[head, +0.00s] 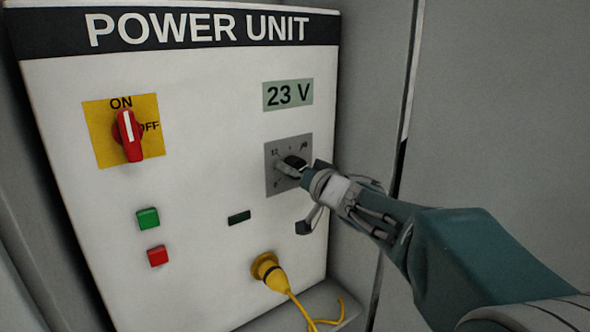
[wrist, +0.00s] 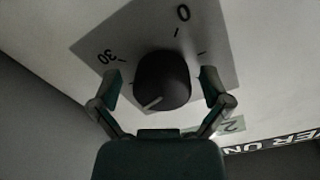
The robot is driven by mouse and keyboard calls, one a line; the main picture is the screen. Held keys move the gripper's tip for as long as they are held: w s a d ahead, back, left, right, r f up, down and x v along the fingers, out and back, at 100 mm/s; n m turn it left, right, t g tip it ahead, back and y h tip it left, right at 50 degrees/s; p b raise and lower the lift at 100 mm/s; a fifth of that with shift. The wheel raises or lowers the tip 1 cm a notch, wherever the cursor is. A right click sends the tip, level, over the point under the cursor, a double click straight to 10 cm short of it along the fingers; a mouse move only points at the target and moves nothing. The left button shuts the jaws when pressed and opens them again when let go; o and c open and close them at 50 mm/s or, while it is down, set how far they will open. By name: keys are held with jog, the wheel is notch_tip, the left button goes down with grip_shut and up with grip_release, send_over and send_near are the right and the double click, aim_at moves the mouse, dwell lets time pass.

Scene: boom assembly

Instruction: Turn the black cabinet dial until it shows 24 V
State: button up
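The black dial (head: 293,163) sits on a grey scale plate (head: 273,183) at the right of the power unit's white front. The display (head: 288,95) above it reads 23 V. In the wrist view the dial (wrist: 163,80) stands between the two fingers of my gripper (wrist: 160,78), with a visible gap on each side. Its white mark points to the lower left; 0 and 30 show on the plate (wrist: 205,25). My gripper (head: 313,195) is open at the dial in the head view and partly covers the plate's right side.
A red ON/OFF switch (head: 127,135) sits on a yellow plate at the left. A green button (head: 148,218) and a red button (head: 157,256) are below it. A yellow plug (head: 267,270) with a cable sticks out below the dial.

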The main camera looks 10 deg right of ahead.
jog(key=shift+r, duration=0.1)
jog(key=shift+s+d, duration=0.2)
jog(key=shift+s, duration=0.3)
jog(key=v, duration=1.1)
jog(key=shift+a, duration=0.1)
jog(key=w+a+n, duration=0.1)
jog(key=w+n, duration=0.1)
jog(key=w, duration=0.1)
jog(key=w+a+n, duration=0.1)
jog(key=w, duration=0.3)
jog(key=w+a+n, duration=0.2)
jog(key=w, duration=0.2)
jog(key=shift+a+f+n, duration=0.1)
jog(key=shift+f+n, duration=0.1)
jog(key=shift+n, duration=0.1)
